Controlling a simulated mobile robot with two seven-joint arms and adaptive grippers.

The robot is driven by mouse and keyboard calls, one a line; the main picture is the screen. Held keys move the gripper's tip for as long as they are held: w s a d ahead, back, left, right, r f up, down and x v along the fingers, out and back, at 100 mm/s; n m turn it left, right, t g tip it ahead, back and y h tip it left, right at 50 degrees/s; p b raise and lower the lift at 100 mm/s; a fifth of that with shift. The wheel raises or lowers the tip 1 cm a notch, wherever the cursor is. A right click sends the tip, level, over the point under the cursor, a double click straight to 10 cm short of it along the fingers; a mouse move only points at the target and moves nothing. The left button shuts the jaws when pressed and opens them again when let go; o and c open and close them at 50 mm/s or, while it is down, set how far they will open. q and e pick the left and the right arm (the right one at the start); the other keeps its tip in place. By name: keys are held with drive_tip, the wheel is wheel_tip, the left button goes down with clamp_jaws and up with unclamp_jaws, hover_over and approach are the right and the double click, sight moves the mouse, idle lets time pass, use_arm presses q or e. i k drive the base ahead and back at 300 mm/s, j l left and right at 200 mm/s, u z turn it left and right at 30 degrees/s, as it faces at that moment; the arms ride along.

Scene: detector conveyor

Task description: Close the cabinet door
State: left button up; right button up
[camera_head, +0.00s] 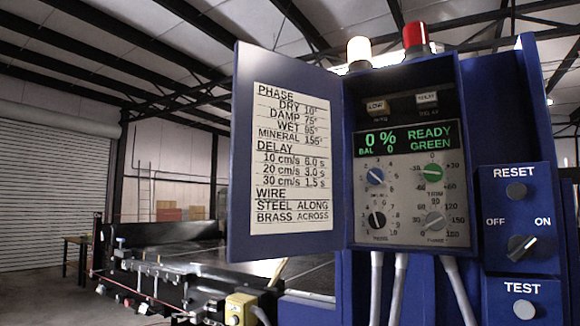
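The blue cabinet door (241,150) stands wide open, swung out to the left of its hinge side. A white printed sheet (291,157) with phase, delay and wire settings is on its inner face. The blue cabinet (349,110) stands to the right of the door, with its control panel (405,200) exposed. Its display (405,138) reads 0 %, BAL 0, READY GREEN. Several knobs sit below the display. Neither of my grippers shows in the head view.
A blue switch box (550,212) with RESET, OFF/ON and TEST controls is at the right. White and red lamps (416,36) top the cabinet. Pale conduits (399,285) run down below it. A conveyor (180,250) lies behind and left. The space left of the door looks clear.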

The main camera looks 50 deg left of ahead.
sight(286, 199)
drive_tip(key=j+z, duration=0.15)
drive_tip(key=j, duration=0.45)
drive_tip(key=j+z, duration=0.15)
drive_tip(key=j, duration=0.45)
drive_tip(key=j+z, duration=0.15)
drive_tip(key=j, duration=0.4)
drive_tip(key=j+z, duration=0.1)
drive_tip(key=j, duration=0.5)
drive_tip(key=k+j+z, duration=0.15)
drive_tip(key=j, duration=0.4)
drive_tip(key=k+j+z, duration=0.15)
drive_tip(key=j, duration=0.45)
